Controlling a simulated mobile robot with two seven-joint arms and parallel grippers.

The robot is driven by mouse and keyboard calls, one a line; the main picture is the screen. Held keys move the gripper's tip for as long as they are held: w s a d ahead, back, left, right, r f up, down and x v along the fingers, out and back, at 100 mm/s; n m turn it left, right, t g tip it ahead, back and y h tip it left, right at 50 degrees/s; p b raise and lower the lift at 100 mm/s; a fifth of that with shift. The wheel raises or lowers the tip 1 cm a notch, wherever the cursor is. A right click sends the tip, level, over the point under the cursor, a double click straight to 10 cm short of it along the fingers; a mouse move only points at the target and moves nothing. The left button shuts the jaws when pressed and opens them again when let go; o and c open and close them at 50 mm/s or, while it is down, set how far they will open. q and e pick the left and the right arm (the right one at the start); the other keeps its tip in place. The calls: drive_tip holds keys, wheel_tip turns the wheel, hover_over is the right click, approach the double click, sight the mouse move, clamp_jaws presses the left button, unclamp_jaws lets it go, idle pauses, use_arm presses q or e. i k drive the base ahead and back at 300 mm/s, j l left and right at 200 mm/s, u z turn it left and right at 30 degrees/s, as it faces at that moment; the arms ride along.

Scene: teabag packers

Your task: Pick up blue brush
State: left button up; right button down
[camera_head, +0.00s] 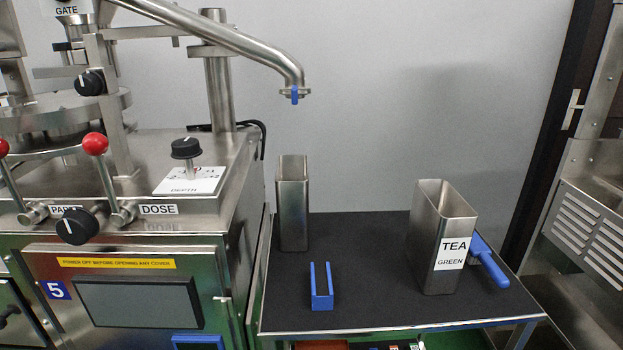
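A blue tool with a long handle (490,264), which looks like the blue brush, is at the right side of the black-topped table (375,300). It is beside and partly behind the metal bin labelled TEA GREEN (433,225). Its handle points toward the front right, and its other end is partly hidden by the bin; I cannot see bristles. A small blue U-shaped holder (321,297) stands at the table's front, with nothing in it. Neither of my grippers is in view.
A narrow metal container (293,205) stands at the table's back left, near a steel spout (294,85). A packing machine (130,240) fills the left. A vented metal cabinet (590,225) stands at right. The table's middle is clear.

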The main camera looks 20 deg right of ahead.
sight(479, 253)
drive_tip(key=k+z, duration=0.15)
drive_tip(key=z, duration=1.4)
drive_tip(key=u, duration=1.75)
drive_tip(key=z, duration=1.75)
drive_tip(key=i+l+u, duration=0.1)
drive_tip(key=l, duration=0.25)
drive_tip(key=i, duration=0.1)
